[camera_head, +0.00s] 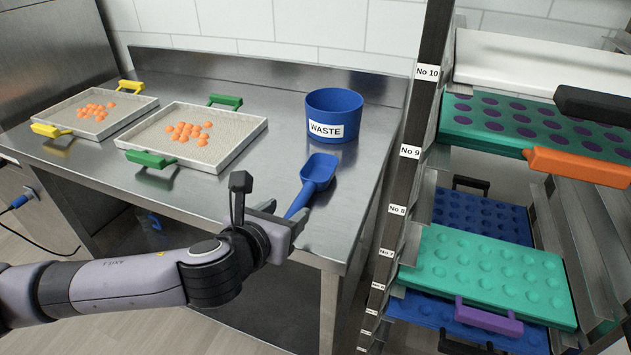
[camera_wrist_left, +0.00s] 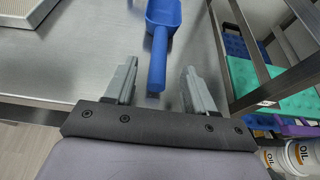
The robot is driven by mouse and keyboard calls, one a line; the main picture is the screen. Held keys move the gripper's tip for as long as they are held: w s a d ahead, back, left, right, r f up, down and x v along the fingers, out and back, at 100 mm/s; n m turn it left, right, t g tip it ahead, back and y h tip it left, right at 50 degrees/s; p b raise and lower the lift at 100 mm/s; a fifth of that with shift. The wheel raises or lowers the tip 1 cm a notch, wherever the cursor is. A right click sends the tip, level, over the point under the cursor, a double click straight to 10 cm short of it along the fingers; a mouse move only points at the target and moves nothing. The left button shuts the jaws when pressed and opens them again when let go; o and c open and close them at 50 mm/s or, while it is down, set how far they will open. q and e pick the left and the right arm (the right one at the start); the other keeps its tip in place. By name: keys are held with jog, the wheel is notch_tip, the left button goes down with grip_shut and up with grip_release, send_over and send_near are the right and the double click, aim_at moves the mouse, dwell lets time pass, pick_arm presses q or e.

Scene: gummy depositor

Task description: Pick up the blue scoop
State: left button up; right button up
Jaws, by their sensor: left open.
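The blue scoop (camera_head: 317,175) lies on the steel table near its front right edge, with its handle pointing toward the front edge. My left gripper (camera_head: 285,222) is at the table's front edge, close to the handle end and partly hiding it. In the left wrist view the scoop (camera_wrist_left: 162,20) is ahead, and its handle end reaches between the two open fingers of my left gripper (camera_wrist_left: 155,85). The fingers appear apart from the handle. My right gripper is not in view.
A blue waste bin (camera_head: 333,112) stands behind the scoop. Two trays with orange gummies, a green-handled one (camera_head: 222,152) and a yellow-handled one (camera_head: 72,127), sit left on the table. A rack (camera_head: 418,120) with coloured moulds stands at right.

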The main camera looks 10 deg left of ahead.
aim_at(293, 210)
pick_arm(q)
jog(key=shift+f+x, duration=0.2)
jog(key=shift+x, duration=1.2)
jog(key=shift+f+x, duration=0.15)
jog(key=shift+x, duration=1.25)
jog(key=shift+s, duration=0.15)
grip_shut()
